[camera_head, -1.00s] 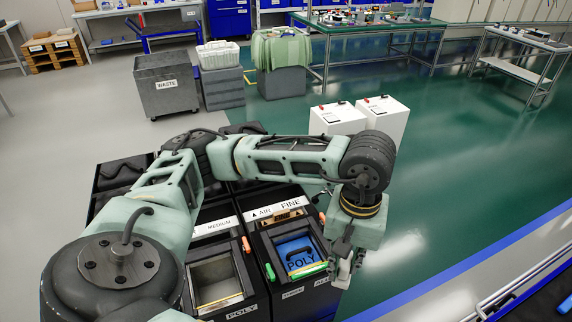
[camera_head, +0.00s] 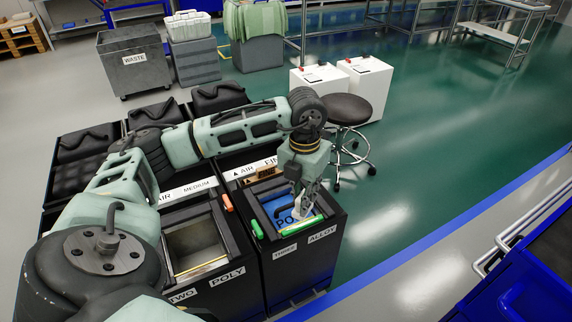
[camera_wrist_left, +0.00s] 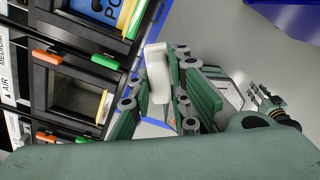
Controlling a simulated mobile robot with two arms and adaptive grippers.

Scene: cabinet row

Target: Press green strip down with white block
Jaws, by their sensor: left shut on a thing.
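The green strip (camera_head: 292,228) lies along the front edge of the bin holding the blue POLY piece (camera_head: 283,213). In the wrist view, a green strip (camera_wrist_left: 139,19) runs beside a yellow edge. My left gripper (camera_head: 307,204) is over the front right part of that bin, pointing down. In the wrist view, my left gripper (camera_wrist_left: 170,95) is shut on the white block (camera_wrist_left: 156,72), which sticks out past the fingers. The head view does not clearly show whether the block touches the strip; in the wrist view they look apart.
An open empty bin (camera_head: 225,262) stands to the left, with an orange tab (camera_head: 227,202) and a green tab (camera_head: 257,229) between the bins. A stool (camera_head: 348,112) and white boxes (camera_head: 366,78) stand behind. Green floor is clear at right.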

